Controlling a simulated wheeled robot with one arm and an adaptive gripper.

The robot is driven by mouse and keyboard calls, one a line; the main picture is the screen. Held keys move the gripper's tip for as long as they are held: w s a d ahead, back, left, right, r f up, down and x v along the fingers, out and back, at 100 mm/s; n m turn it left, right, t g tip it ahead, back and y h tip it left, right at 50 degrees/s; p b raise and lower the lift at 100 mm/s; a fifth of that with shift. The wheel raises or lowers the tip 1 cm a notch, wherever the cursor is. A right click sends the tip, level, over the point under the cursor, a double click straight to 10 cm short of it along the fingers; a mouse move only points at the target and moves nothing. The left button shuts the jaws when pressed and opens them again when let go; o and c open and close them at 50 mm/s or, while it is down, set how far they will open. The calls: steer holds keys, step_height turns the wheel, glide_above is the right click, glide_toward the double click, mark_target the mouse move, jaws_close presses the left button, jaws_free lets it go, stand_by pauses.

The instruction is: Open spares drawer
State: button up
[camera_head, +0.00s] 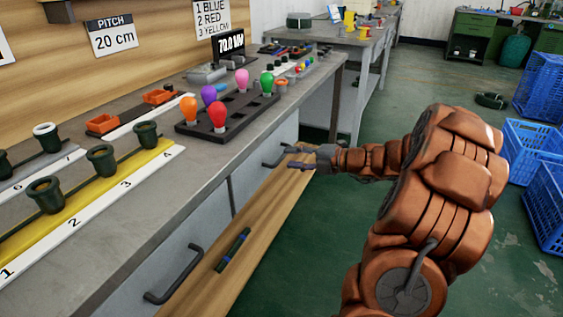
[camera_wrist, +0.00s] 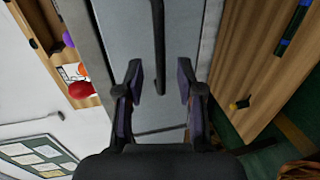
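The drawer fronts are grey panels under the bench. A dark bar handle (camera_head: 277,156) is on the far drawer front (camera_head: 252,172), and another dark handle (camera_head: 176,276) is on the nearer front. No label shows which one is the spares drawer. My gripper (camera_head: 293,157) is at the far handle, just to its right. In the wrist view my gripper (camera_wrist: 159,72) is open, and the end of a dark handle (camera_wrist: 158,40) appears between its fingers. Contact cannot be told. The grey front (camera_wrist: 122,30) behind it looks shut.
A wooden surface (camera_head: 208,287) runs beside the drawer fronts, with a green and blue rod (camera_head: 232,249) on it. The bench top (camera_head: 120,240) carries coloured bulbs in a black rack (camera_head: 228,118) and several dark green sockets. Blue crates (camera_head: 545,205) stand at right on the green floor.

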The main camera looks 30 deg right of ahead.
mark_target(282, 155)
steer(key=shift+b+x, duration=0.65)
steer(key=shift+x, duration=1.35)
jaws_close()
